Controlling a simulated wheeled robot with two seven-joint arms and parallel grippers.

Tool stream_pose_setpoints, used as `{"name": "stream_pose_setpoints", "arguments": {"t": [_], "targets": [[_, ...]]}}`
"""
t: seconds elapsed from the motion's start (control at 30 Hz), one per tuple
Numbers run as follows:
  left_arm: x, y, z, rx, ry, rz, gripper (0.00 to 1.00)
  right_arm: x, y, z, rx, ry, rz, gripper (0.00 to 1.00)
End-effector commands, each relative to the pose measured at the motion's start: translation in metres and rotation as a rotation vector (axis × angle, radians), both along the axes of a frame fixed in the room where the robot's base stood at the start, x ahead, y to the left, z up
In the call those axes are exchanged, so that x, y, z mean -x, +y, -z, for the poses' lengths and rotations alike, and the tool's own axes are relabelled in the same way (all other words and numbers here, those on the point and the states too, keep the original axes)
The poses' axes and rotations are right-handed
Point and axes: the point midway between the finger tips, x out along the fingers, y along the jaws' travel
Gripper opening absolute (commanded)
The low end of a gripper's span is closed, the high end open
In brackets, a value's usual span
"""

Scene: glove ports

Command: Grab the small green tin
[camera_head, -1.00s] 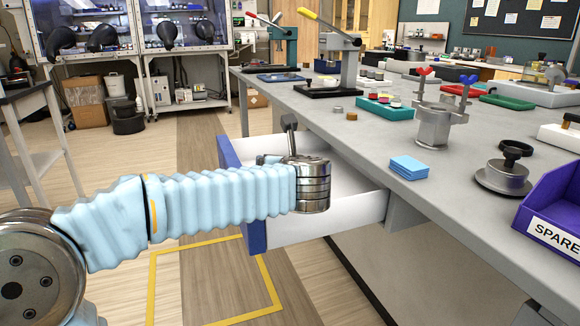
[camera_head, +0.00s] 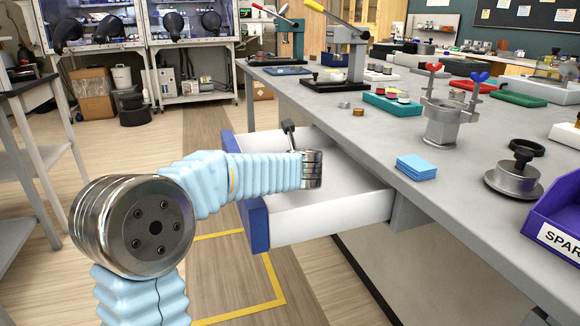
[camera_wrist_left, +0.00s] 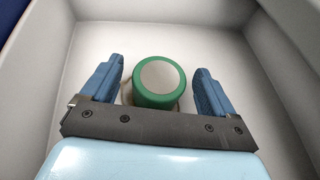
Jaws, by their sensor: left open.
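The small green tin (camera_wrist_left: 158,83) stands in the open white drawer (camera_head: 330,222), with its round grey top facing the left wrist camera. My left gripper (camera_wrist_left: 158,88) is open, with one blue finger on each side of the tin and a gap visible on both sides. In the head view my left arm reaches over the drawer's front edge, and the wrist hides the tin and most of the gripper. My right gripper is in neither view.
The drawer's blue front (camera_head: 254,222) and white walls surround the gripper. Above it, the grey bench (camera_head: 385,140) carries blue pads (camera_head: 416,167), a metal fixture (camera_head: 442,122), a round metal weight (camera_head: 513,176) and a purple bin (camera_head: 560,215). The floor beside the drawer is clear.

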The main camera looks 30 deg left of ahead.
Motion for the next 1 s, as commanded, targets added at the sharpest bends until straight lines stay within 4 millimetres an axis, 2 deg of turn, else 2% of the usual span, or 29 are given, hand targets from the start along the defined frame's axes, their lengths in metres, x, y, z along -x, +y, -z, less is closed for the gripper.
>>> {"name": "stream_pose_setpoints", "arguments": {"t": [0.27, 0.37, 0.67, 0.87, 1.0], "targets": [[-0.005, 0.004, 0.003, 0.000, 0.000, -0.001, 0.88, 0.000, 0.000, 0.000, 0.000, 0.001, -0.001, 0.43], [-0.005, 0.004, 0.003, 0.000, 0.000, -0.001, 0.76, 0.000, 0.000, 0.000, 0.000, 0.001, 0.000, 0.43], [-0.004, 0.004, 0.003, 0.000, 0.000, 0.000, 0.30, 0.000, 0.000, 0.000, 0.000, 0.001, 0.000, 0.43], [-0.004, 0.004, 0.002, 0.000, -0.001, 0.000, 0.30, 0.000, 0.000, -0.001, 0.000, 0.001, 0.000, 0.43], [-0.005, 0.004, -0.013, 0.001, -0.003, -0.001, 0.30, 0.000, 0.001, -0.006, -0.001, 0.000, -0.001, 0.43]]}}
